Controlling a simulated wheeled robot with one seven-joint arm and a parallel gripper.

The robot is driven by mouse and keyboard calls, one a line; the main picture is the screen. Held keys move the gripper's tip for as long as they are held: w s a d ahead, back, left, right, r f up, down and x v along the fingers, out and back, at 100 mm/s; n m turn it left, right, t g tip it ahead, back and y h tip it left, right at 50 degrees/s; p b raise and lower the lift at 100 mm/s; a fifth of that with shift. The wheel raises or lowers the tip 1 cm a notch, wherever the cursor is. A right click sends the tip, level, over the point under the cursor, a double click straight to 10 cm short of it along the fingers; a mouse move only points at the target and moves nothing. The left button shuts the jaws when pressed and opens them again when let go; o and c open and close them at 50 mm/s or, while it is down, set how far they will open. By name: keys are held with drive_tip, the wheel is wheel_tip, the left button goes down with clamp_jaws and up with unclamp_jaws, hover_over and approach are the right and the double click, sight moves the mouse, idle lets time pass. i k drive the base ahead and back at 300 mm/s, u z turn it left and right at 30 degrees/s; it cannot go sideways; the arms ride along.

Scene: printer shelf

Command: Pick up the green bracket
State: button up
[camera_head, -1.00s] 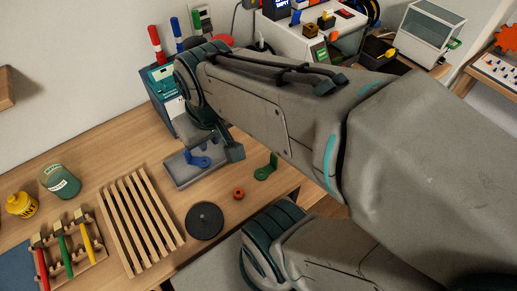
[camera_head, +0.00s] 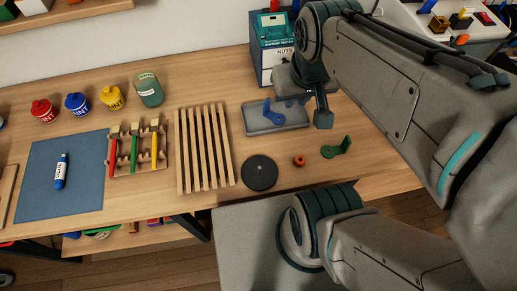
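The green bracket (camera_head: 337,148) is a small L-shaped piece on the wooden table, near its front edge and right of a small orange ring. My gripper (camera_head: 322,118) hangs from the arm at the upper right, above and a little left of the bracket and apart from it. Only a dark grey, finger-like part shows, so whether the gripper is open or shut is not visible.
A grey tray (camera_head: 292,123) with a blue bracket (camera_head: 271,111) lies left of my gripper. A black disc (camera_head: 259,173), the orange ring (camera_head: 299,160) and a slatted wooden rack (camera_head: 205,150) are farther left.

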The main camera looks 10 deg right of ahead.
sight(341, 149)
drive_tip(key=k, duration=0.5)
drive_tip(key=z, duration=2.2)
drive_tip(key=k, duration=0.75)
drive_tip(key=u, duration=1)
drive_tip(key=i, duration=0.5)
